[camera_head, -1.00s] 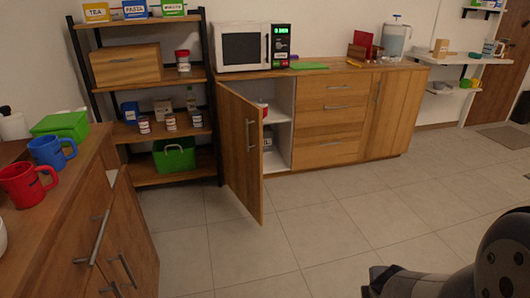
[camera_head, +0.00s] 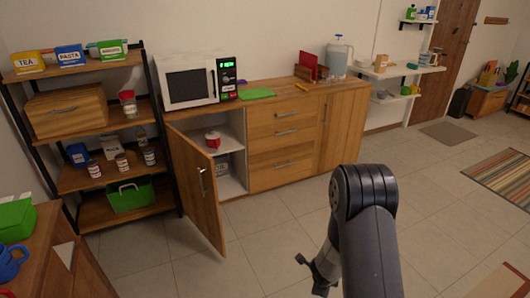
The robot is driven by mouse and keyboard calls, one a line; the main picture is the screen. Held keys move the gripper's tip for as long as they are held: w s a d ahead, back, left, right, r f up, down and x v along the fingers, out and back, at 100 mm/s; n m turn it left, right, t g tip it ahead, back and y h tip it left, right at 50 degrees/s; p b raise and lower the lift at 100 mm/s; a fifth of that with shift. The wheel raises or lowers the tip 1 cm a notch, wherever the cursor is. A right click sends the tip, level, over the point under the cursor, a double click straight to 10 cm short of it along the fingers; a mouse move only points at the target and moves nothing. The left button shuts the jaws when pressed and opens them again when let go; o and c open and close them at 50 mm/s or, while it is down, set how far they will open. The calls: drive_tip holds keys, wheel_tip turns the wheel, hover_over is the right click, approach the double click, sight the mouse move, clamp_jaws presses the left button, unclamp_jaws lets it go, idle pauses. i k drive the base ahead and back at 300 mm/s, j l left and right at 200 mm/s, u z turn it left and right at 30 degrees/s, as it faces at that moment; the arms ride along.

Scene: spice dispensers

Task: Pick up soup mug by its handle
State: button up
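A blue mug (camera_head: 8,263) stands on the wooden counter at the lower left, partly cut off by the frame edge. Only a sliver of a red mug (camera_head: 7,294) shows below it. A pale mug-like item (camera_head: 437,53) stands on the white wall shelf at the upper right, too small to read. I cannot tell which one is the soup mug. My gripper (camera_head: 318,273) hangs low over the floor at the lower middle, well away from all of them. Its fingers are partly hidden by my arm, and nothing shows held.
The left counter (camera_head: 75,255) also bears a green box (camera_head: 16,220). An open cabinet door (camera_head: 203,190) juts into the room below the microwave (camera_head: 190,80). A rack with boxes and jars stands at the left. The tiled floor (camera_head: 270,240) in the middle is clear.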

sight(211, 144)
drive_tip(key=i+z, duration=0.25)
drive_tip(key=i, duration=1.75)
drive_tip(key=i+j+u, duration=0.1)
drive_tip(key=i+u, duration=0.7)
drive_tip(key=u, duration=0.15)
drive_tip(key=i+l+u, duration=0.3)
drive_tip(key=u, duration=0.15)
drive_tip(key=i+j+u, duration=0.2)
drive_tip(key=i, duration=0.25)
drive_tip(key=i+j+u, duration=0.2)
drive_tip(key=i, duration=0.25)
drive_tip(key=l, duration=0.1)
